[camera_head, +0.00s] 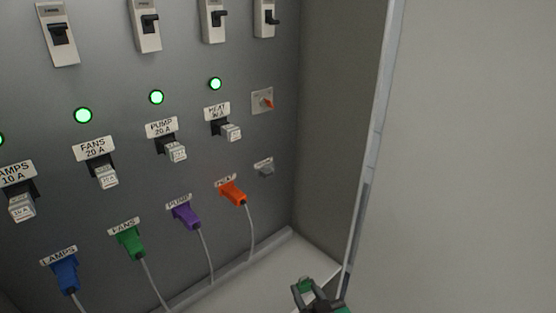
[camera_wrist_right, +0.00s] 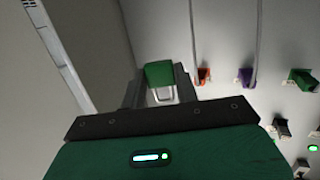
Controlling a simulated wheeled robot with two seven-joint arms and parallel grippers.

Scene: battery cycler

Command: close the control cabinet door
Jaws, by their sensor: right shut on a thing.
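The open control cabinet (camera_head: 335,130) fills the left and middle of the head view, and its front right edge (camera_head: 376,130) runs down the picture. I cannot tell any surface for certain as its door. My right gripper (camera_head: 304,287) is low in the head view, by the cabinet's lower right corner. It is shut on a small green block, which shows between the fingers in the right wrist view (camera_wrist_right: 159,73). A pale U-shaped loop on the block makes it look like a padlock. My left gripper is not in view.
Blue, green, purple and orange plugs (camera_head: 232,194) have cables hanging down to the cabinet floor. A plain grey surface (camera_head: 470,150) lies to the right.

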